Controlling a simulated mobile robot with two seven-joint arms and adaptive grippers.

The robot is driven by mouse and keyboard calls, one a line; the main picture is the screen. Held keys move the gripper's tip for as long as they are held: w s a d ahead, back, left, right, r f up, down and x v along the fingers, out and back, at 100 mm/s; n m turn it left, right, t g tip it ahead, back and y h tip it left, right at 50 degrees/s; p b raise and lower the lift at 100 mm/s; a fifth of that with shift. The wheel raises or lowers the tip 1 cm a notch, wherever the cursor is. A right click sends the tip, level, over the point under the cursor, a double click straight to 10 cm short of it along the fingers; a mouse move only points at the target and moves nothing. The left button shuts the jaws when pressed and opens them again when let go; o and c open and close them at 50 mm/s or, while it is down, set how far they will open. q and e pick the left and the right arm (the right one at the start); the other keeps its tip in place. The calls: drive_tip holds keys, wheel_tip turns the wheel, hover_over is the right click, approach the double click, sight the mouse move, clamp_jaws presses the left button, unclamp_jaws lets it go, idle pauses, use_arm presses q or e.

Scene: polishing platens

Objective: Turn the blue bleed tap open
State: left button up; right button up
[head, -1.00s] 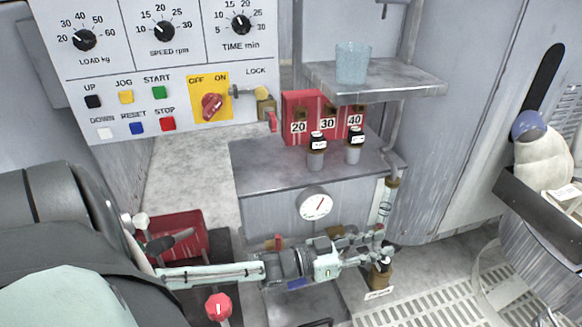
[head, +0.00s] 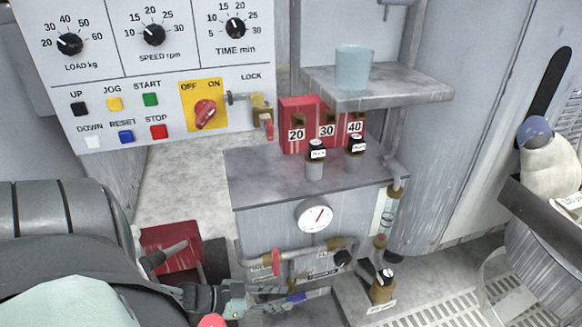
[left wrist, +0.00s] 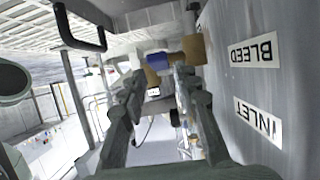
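The blue bleed tap (head: 296,298) shows as a small blue lever low on the front of the grey cabinet, just right of my left gripper's fingertips. My left gripper (head: 278,299) points right toward it, low in the picture. In the left wrist view the blue lever (left wrist: 158,62) sits beside a brass body, ahead of and between the two fingertips (left wrist: 160,78). The fingers are apart with nothing held between them. I cannot tell whether a finger touches the lever. The BLEED label (left wrist: 254,52) is on the panel to the right. My right gripper is out of view.
A red-handled tap (head: 276,262) is on the pipe just above my left gripper. A gauge (head: 314,217) is higher on the cabinet. A red bin (head: 170,248) is on the left, behind my arm.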

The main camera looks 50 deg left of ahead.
sight(293, 297)
use_arm(q)
drive_tip(key=shift+b+x, duration=0.4)
drive_tip(key=shift+x, duration=1.3)
drive_tip(key=shift+c, duration=0.2)
clamp_jaws()
drive_tip(key=shift+f+t+h, duration=0.25)
drive_tip(key=shift+t+h, duration=0.15)
drive_tip(key=shift+t, duration=0.3)
drive_tip(key=t, duration=0.1)
drive_tip(key=t+h, duration=0.1)
drive_tip(key=t, duration=0.1)
drive_tip(key=shift+a+f+h, duration=0.15)
drive_tip(key=shift+a+h, duration=0.05)
drive_tip(key=shift+h, duration=0.1)
drive_tip(key=shift+t, duration=0.3)
drive_tip(key=shift+s+d, duration=0.1)
drive_tip(key=shift+s, duration=0.05)
drive_tip(key=shift+o, duration=0.2)
unclamp_jaws()
